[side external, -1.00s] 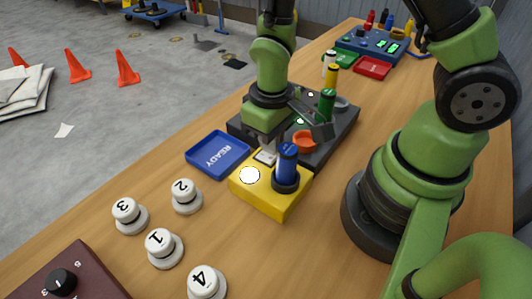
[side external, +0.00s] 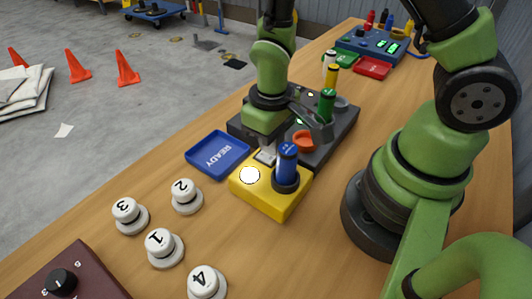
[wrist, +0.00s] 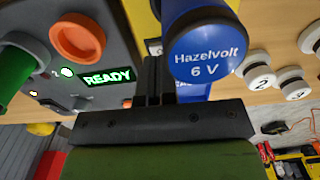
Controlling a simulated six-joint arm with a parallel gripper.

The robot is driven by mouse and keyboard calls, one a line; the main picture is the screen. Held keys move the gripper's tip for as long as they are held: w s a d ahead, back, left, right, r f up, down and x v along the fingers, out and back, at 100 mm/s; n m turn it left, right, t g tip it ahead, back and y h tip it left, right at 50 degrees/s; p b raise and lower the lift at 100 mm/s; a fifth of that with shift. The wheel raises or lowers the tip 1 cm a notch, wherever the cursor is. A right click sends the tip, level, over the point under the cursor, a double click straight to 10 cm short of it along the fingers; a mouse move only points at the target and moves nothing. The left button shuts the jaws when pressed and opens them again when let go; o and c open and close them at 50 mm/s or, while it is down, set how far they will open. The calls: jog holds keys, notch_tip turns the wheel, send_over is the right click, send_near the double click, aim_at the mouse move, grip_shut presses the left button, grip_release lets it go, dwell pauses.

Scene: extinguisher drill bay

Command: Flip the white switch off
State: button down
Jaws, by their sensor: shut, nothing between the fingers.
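The yellow box (side external: 262,201) stands on the wooden table. A small white switch (side external: 264,157) sits at its back left edge, partly hidden by my fingers. A round white disc (side external: 250,175) glows on the box's top. A blue cylinder (side external: 286,163) stands upright in a dark socket beside it. In the wrist view the cylinder (wrist: 202,50) reads "Hazelvolt 6 V". My gripper (side external: 270,150) is shut and empty, pointing down right at the switch. I cannot tell whether the fingertips touch it. In the wrist view the shut fingers (wrist: 154,76) hide the switch.
A blue READY tray (side external: 208,160) lies left of the box. A dark grey panel (side external: 338,146) with an orange ring (side external: 303,141) and green cylinder (side external: 326,105) adjoins behind. Several numbered white knobs (side external: 186,196) stand in front. Open table lies around the knobs.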

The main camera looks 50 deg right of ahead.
aim_at(271, 158)
jog(key=shift+f, duration=1)
dwell(0.4)
jog(key=shift+r, duration=3.5)
jog(key=shift+r, duration=0.2)
jog(key=s+d+r+m+t+y, duration=0.1)
jog(key=s+r+m+t, duration=0.1)
jog(key=r, duration=0.7)
jog(key=s+r+m+t+y, duration=0.1)
jog(key=s+r+m+t, duration=0.1)
jog(key=s+r+t, duration=0.3)
jog(key=w+v, duration=0.1)
jog(key=v, duration=0.4)
jog(key=shift+r, duration=0.35)
